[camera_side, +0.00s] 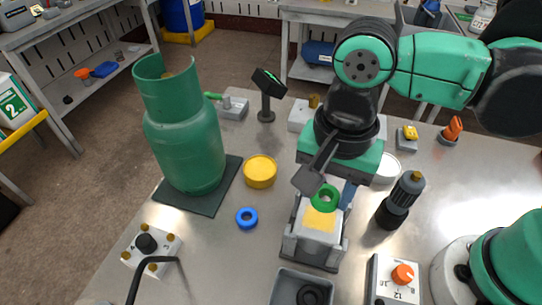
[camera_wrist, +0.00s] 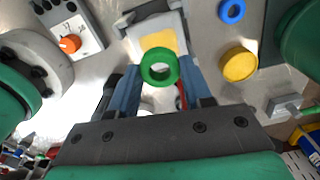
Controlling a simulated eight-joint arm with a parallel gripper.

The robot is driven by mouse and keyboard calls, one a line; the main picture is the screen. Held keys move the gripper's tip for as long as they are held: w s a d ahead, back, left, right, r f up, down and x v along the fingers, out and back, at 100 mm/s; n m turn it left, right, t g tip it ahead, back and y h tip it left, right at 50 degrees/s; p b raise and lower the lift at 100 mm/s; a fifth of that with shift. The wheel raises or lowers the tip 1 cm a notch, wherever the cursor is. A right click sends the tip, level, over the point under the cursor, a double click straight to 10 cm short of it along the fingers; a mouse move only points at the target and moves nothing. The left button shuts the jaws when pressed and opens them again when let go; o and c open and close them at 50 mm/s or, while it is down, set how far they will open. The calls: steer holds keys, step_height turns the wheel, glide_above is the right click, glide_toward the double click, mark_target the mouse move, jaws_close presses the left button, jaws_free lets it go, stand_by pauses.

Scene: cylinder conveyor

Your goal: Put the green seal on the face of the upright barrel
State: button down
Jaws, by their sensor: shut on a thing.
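The green seal (camera_side: 326,190), a thick ring, is held by my gripper (camera_side: 328,184). In the wrist view the seal (camera_wrist: 160,81) sits at the tips of the two blue-sided fingers of my gripper (camera_wrist: 160,74). The yellow face also shows in the wrist view (camera_wrist: 158,41), partly covered by the seal. I cannot tell whether seal and face touch.
A blue ring (camera_side: 247,226) and a yellow round lid (camera_side: 260,171) lie left of the holder. A green gas cylinder (camera_side: 187,145) stands on a dark mat at far left. A dark bottle-like tool (camera_side: 400,200) stands close on the right. A grey tray (camera_side: 290,288) lies in front.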

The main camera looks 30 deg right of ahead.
mark_target(319, 219)
steer(key=shift+f, duration=2.1)
steer(key=shift+f, duration=0.1)
steer(key=shift+c, duration=1.8)
jaws_free()
step_height(319, 219, up, 12)
steer(key=shift+d, duration=0.1)
steer(key=w+d+f+n+t, duration=0.2)
steer(key=d+n, duration=0.3)
steer(key=d, duration=0.3)
steer(key=w+d+f+n+t, duration=0.3)
steer(key=w+d+n+t, duration=0.1)
steer(key=d, duration=0.4)
steer(key=shift+w+n+t, duration=0.3)
steer(key=shift+n+t, duration=0.3)
steer(key=shift+n, duration=0.1)
